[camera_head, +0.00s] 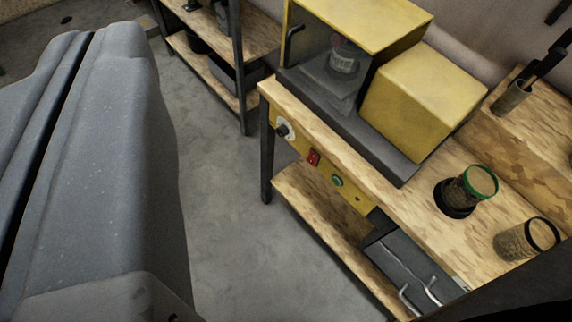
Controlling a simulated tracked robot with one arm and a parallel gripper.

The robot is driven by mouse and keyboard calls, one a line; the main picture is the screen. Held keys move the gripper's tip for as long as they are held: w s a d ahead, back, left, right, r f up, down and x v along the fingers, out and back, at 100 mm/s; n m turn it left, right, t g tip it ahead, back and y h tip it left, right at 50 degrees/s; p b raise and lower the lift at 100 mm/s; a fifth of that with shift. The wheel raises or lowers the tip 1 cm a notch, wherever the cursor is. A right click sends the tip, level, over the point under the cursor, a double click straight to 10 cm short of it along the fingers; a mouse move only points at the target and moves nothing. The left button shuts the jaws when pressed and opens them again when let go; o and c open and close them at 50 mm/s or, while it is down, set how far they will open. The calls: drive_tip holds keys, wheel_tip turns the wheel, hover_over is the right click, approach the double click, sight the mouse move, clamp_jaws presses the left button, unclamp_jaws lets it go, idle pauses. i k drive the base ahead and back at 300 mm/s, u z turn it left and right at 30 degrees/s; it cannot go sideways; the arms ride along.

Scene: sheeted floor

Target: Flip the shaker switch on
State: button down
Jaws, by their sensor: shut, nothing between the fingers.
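A red rocker switch (313,157) sits on a yellow control panel (325,172) along the front edge of a wooden bench. Its on or off position is too small to tell. A dark knob on a white plate (284,129) is to its left, and a green round button (337,181) is to its right. The yellow and grey shaker machine (405,100) stands on the bench above the panel. My gripper (88,38) fills the left side, large and grey, with its two fingers together. It is well left of the switch and apart from the panel.
A grey drawer-like box with metal handles (405,270) is below. A wooden shelf (215,75) is behind. Grey floor (225,235) lies clear between gripper and bench.

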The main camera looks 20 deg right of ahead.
sight(312, 159)
drive_tip(key=z, duration=0.05)
drive_tip(key=k, duration=0.9)
drive_tip(key=z, duration=0.45)
drive_tip(key=i, duration=1)
drive_tip(key=u, duration=0.1)
